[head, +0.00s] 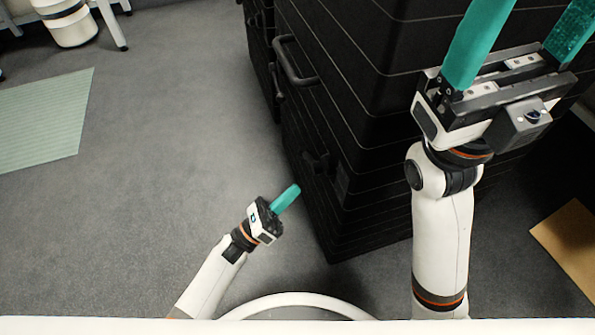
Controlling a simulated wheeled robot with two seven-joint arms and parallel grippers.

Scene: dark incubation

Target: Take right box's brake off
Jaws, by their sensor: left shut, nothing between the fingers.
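A tall black ribbed box (345,120) stands right of the middle, with a bar handle (291,62) on its left side. A second black box (259,45) shows partly behind it; the nearer one appears to be the right box. I cannot make out a brake on either. My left gripper (287,198) is low, beside the near box's lower left side, its teal fingers shut together and empty. My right gripper (518,28) is raised in front of the near box, its teal fingers spread wide apart, with nothing seen between them; their tips reach the top edge.
Grey carpet (160,170) lies clear to the left of the boxes. A pale green mat (42,118) lies at the far left. A white bin (70,22) and a table leg stand at the upper left. A tan board (570,245) lies at the right edge.

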